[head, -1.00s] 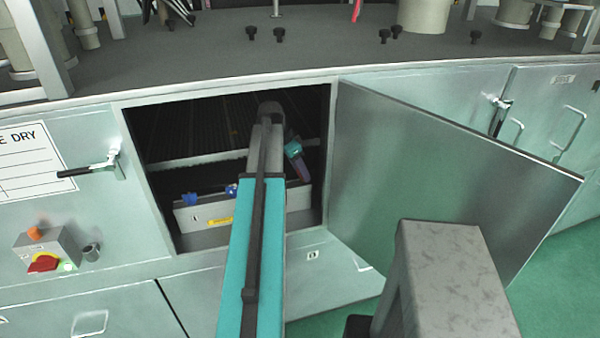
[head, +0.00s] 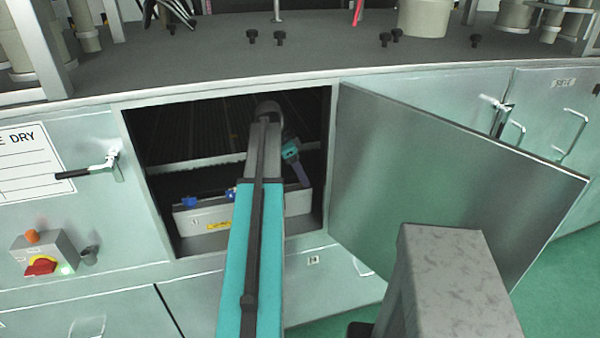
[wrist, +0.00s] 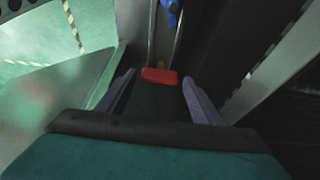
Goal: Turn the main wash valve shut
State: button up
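A red handle (wrist: 159,76) shows in the wrist view, centred between the tips of my two purple fingers. It looks like the main wash valve's handle, but I cannot be sure. My gripper (wrist: 159,82) is open, with a finger on either side; I see no clear contact. In the head view my gripper (head: 301,173) reaches into the open cabinet, angled downward at the right of the opening. My arm hides part of the interior, and the red handle is not visible there. Blue handles (head: 190,201) sit on a pale box inside; a blue part (wrist: 172,13) also shows in the wrist view.
The cabinet door (head: 440,180) stands open to the right of my arm. A pale box (head: 200,222) with a yellow label lies on the cabinet floor. A red rotary switch (head: 40,266) is on the front panel at left.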

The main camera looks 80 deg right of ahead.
jog(key=shift+o, duration=0.2)
jog(key=b+v, duration=0.2)
jog(key=v, duration=0.5)
jog(key=shift+w+r, duration=0.15)
jog(key=shift+r, duration=0.05)
dwell(0.4)
dwell(0.4)
